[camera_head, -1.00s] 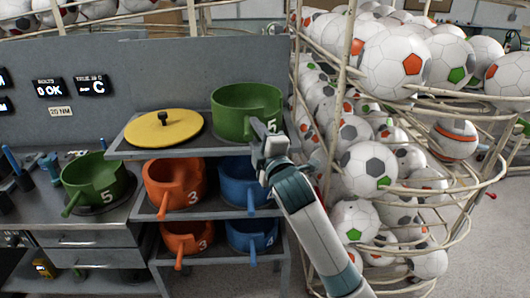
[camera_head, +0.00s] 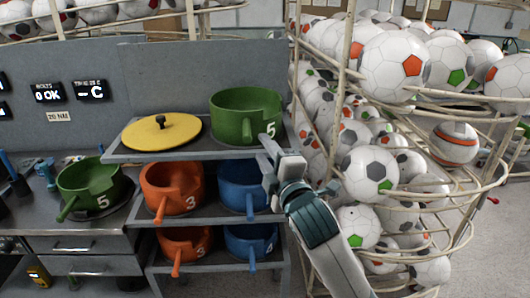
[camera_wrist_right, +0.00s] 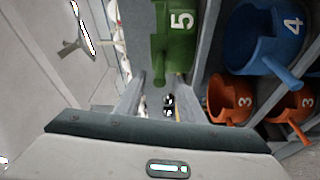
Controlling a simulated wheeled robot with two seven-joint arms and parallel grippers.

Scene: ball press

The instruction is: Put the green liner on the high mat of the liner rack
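A green liner (camera_head: 245,118) marked 5 stands upright on the right part of the top shelf of the liner rack (camera_head: 150,156). A mat under it is mostly hidden. Its handle points toward the front. My right gripper (camera_head: 266,153) is just in front of and below that handle. In the right wrist view its two fingers (camera_wrist_right: 168,98) are apart with nothing held, and the green liner (camera_wrist_right: 176,40) lies beyond the fingertips. Another green liner (camera_head: 90,183) marked 5 sits on the workbench at left. My left gripper is not in view.
A yellow lid (camera_head: 162,132) lies left of the liner on the top shelf. Orange liners (camera_head: 172,187) and blue liners (camera_head: 243,187) fill the lower shelves. A wire ball cage (camera_head: 345,100) full of soccer balls stands close on the right of my right arm.

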